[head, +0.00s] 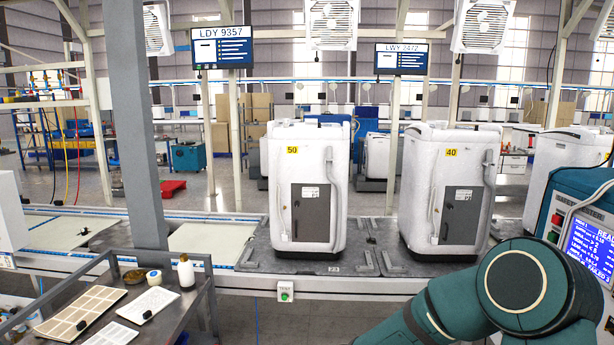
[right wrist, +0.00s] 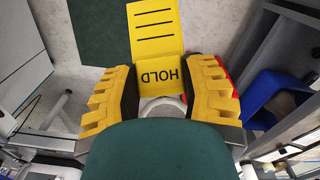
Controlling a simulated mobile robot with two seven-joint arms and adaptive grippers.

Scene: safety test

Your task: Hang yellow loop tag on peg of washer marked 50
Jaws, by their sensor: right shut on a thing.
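The washer marked 50 (head: 308,220) stands upright on the conveyor in the head view, wrapped in white with a grey front panel. Its yellow 50 label (head: 292,150) is at the upper left of its front. I cannot make out a peg at this size. In the right wrist view my right gripper (right wrist: 163,88) is shut on the yellow loop tag (right wrist: 157,32), marked HOLD with black lines. A pale curved piece shows below the word; I cannot tell if it is the loop. The right gripper is outside the head view; my left gripper is in neither view.
A similar washer marked 40 (head: 450,210) stands to the right on the conveyor. A grey post (head: 132,110) rises at left. A cart (head: 200,300) with trays and a bottle (head: 186,271) is at lower left. A teal screen unit (head: 580,195) is at right.

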